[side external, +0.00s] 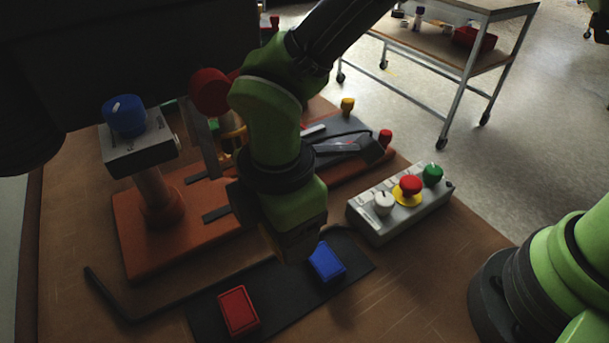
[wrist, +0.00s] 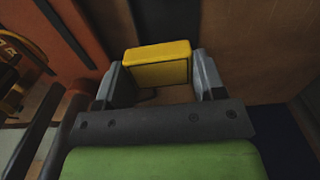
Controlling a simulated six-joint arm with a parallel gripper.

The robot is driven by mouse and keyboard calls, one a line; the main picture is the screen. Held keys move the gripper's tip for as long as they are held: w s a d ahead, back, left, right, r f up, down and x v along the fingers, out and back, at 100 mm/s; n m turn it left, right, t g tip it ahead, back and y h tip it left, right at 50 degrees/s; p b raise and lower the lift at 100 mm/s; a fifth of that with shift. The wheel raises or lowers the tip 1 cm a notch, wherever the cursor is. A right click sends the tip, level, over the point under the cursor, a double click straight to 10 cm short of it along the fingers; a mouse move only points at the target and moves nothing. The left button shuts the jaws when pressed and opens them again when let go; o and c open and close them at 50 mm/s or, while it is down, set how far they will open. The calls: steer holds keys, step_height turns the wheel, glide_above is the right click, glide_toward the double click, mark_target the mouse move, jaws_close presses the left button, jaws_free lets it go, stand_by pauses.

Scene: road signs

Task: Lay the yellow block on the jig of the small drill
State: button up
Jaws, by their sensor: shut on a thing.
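The yellow block (wrist: 157,72) is between the two fingers of my gripper (wrist: 162,80) in the wrist view, and the gripper is shut on it. In the side view my gripper (side external: 297,245) points down over the dark mat, close behind the blue block; my arm hides the yellow block there. A machine with an orange base (side external: 130,240), a post and a grey head (side external: 140,145) with a blue knob stands at the left; it looks like the small drill. My arm covers part of this area, and I cannot make out the jig.
A red block (side external: 238,310) and a blue block (side external: 327,262) lie on the dark mat (side external: 275,300). A grey button box (side external: 400,203) stands to the right. Grey and red fixtures (side external: 350,145) stand behind my gripper. A bent black rod (side external: 105,295) lies left of the mat.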

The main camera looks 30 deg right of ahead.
steer(key=w+d+r+m, duration=0.2)
steer(key=d+r+m, duration=0.1)
steer(key=d+m, duration=0.75)
steer(key=w+d+r+m, duration=0.1)
steer(key=d+r+m, duration=0.45)
steer(key=d, duration=0.85)
steer(key=m, duration=0.2)
glide_toward(320, 142)
step_height(320, 142, down, 7)
steer(key=shift+r, duration=0.1)
steer(key=o, duration=1)
steer(key=shift+f, duration=0.2)
